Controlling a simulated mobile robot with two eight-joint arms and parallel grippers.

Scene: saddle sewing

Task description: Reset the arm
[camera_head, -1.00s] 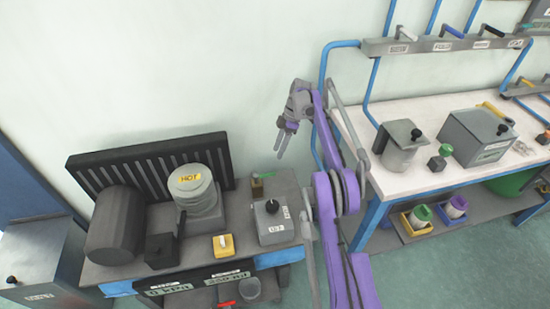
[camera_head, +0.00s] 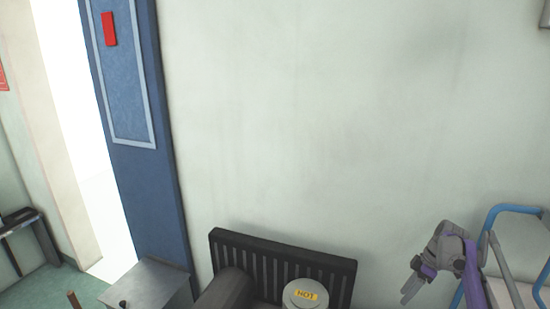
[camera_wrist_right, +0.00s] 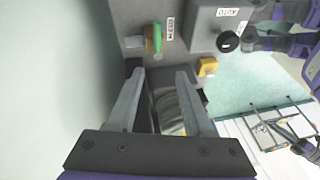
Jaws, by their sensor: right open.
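My right gripper (camera_head: 412,287) is at the lower right in the head view, at the end of my purple and grey arm. It points down and to the left in front of the pale wall. In the right wrist view its two grey fingers (camera_wrist_right: 162,98) stand apart with nothing held between them. Past the fingers are grey boxes, one with a green-handled part (camera_wrist_right: 157,38), and a small yellow block (camera_wrist_right: 207,66). My left gripper is not in view.
A blue door (camera_head: 145,180) and a grey cabinet (camera_head: 152,285) are at left. The wall above is clear.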

